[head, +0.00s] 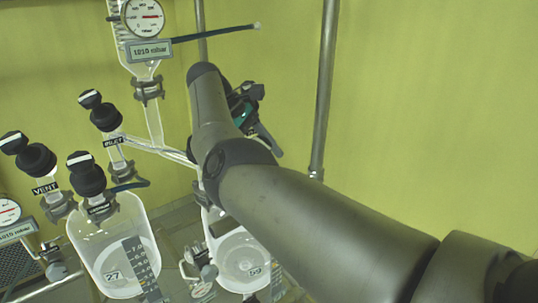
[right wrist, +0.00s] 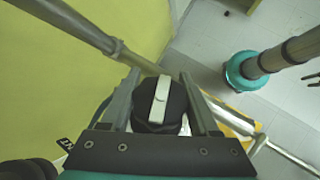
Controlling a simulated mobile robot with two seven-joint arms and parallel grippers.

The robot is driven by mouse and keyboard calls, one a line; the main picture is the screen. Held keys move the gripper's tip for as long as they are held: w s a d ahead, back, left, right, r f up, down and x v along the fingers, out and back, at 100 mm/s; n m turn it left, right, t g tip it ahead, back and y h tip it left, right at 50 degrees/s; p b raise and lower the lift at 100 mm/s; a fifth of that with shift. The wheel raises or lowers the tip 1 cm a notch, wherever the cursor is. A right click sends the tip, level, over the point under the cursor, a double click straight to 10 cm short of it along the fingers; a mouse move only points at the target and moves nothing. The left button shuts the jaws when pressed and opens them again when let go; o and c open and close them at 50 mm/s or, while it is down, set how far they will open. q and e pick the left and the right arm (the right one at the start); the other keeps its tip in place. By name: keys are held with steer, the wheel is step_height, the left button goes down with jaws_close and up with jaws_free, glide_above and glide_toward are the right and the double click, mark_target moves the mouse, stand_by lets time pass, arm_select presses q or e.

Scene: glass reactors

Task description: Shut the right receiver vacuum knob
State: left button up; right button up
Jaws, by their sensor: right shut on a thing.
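In the right wrist view, a black round knob (right wrist: 153,122) with a white bar across its top sits between the two fingers of my right gripper (right wrist: 160,98). The fingers are shut on it, one on each side. The white bar runs roughly lengthwise, close to parallel with the fingers. In the head view my right gripper (head: 250,110) is at the far end of my arm, mostly hidden behind it, and the knob there is hidden. The right receiver (head: 243,262) hangs below, partly covered by my arm. My left gripper is not in view.
Black knobs with white bars stand at left, on the VENT (head: 36,160), INLET (head: 105,117) and left receiver (head: 86,178) valves. A gauge (head: 145,17) and glass column (head: 153,110) are left of my arm. A metal post (head: 325,90) stands right; a yellow wall is behind.

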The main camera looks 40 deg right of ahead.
steer(key=shift+s+a+f+m+y, duration=0.1)
steer(key=shift+a+f+m+y, duration=0.1)
steer(key=shift+m+y, duration=0.25)
stand_by(0.5)
steer(key=o, duration=1.4)
steer(key=shift+d+r, duration=0.1)
steer(key=shift+d+r, duration=0.1)
